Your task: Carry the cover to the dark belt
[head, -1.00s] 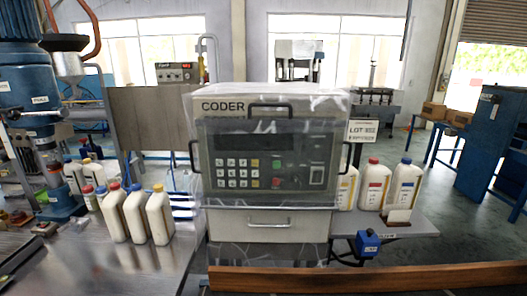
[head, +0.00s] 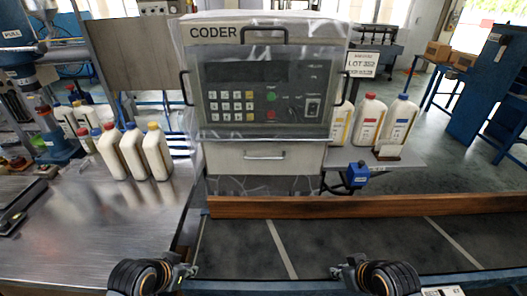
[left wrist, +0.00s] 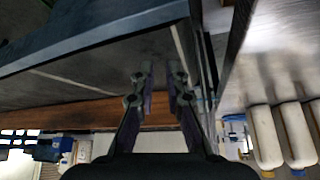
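A clear, creased plastic sheet (head: 332,30), the only thing I see that looks like a cover, is draped over the grey CODER machine (head: 285,159). It shows at the top, sides and below the drawer. The dark belt (head: 350,245), with pale cross lines, runs in front of the machine; it also shows in the left wrist view (left wrist: 105,70). My left gripper (head: 185,269) is low over the belt's left end, open and empty in the left wrist view (left wrist: 158,72). My right gripper (head: 343,269) is over the belt's near edge, its fingers apart and empty. Neither touches the sheet.
A brown wooden rail (head: 400,205) lies between belt and machine. White bottles (head: 132,152) stand on the metal table (head: 110,210) at left. More bottles (head: 368,119) and a blue box (head: 357,174) are at right. The belt surface is clear.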

